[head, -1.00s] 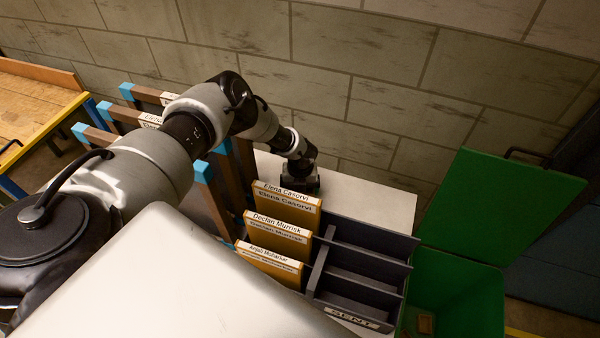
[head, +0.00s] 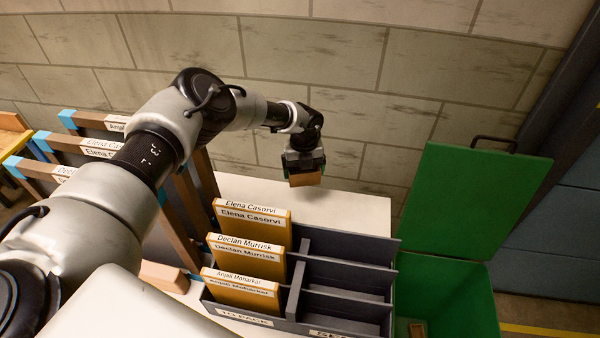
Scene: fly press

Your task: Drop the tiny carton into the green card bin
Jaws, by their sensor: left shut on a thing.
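My left gripper (head: 304,164) is shut on a small brown carton (head: 306,180). It holds the carton above the white table top (head: 352,208), behind the dark sorting rack. The green card bin (head: 452,290) stands at the right with its lid (head: 473,200) raised against the wall side. The carton is to the left of the bin, apart from it. A small brown piece (head: 417,329) lies inside the bin. My right gripper is not in view.
The dark rack (head: 345,245) holds several orange named folders (head: 250,230) on its left side; its right compartments look empty. Wooden frames with blue corners (head: 70,118) stand at the left. A block wall (head: 380,90) closes the back.

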